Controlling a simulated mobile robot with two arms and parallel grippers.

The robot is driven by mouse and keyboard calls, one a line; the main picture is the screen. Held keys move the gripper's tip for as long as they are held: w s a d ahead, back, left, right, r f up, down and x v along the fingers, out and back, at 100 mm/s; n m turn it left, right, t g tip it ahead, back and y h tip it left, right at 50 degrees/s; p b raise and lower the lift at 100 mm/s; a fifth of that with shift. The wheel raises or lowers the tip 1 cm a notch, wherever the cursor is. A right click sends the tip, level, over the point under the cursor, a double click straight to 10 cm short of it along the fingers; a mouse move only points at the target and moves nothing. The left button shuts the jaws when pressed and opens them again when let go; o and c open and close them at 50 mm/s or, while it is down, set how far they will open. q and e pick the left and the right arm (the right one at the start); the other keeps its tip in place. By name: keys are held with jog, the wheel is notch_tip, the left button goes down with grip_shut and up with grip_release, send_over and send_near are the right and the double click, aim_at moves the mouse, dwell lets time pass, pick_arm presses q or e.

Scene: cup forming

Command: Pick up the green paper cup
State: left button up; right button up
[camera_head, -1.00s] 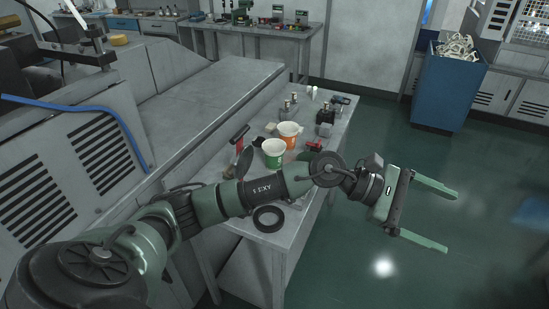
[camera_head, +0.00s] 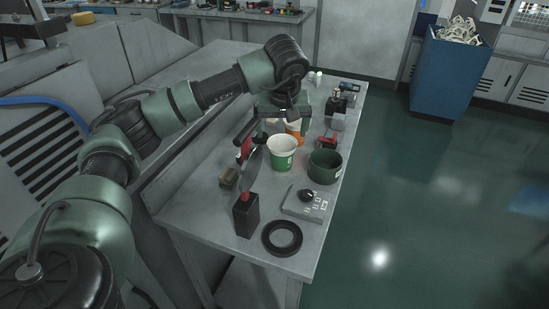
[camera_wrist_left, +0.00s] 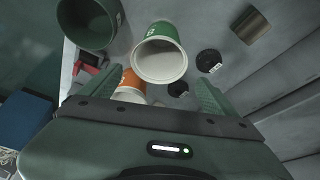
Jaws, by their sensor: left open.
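My left gripper (camera_head: 276,126) is open and empty, above and behind the cup, beside an orange cup (camera_head: 298,138). In the left wrist view my left gripper (camera_wrist_left: 147,76) has its fingers spread wide, with the orange cup (camera_wrist_left: 130,80) partly hidden by the palm. My right gripper is out of view.
A dark green pot (camera_head: 325,167) stands close right of the green cup. A blue bin (camera_head: 448,80) stands on the floor.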

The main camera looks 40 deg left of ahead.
aim_at(282, 145)
pick_arm(q)
jog(key=f, duration=0.2)
jog(key=f+p, duration=0.1)
jog(key=shift+d+f, duration=0.2)
jog(key=shift+d, duration=0.05)
jog(key=x, duration=0.2)
jog(key=shift+w+a+f, duration=0.15)
jog(key=shift+a+f, duration=0.1)
jog(key=shift+f, duration=0.05)
jog(key=shift+w+f, duration=0.1)
jog(key=shift+f, duration=0.15)
jog(key=c, duration=1.2)
jog(key=shift+c, duration=0.9)
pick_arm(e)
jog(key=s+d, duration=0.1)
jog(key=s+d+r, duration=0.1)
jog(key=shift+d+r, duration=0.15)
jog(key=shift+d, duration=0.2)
pick_arm(q)
jog(key=shift+r, duration=0.1)
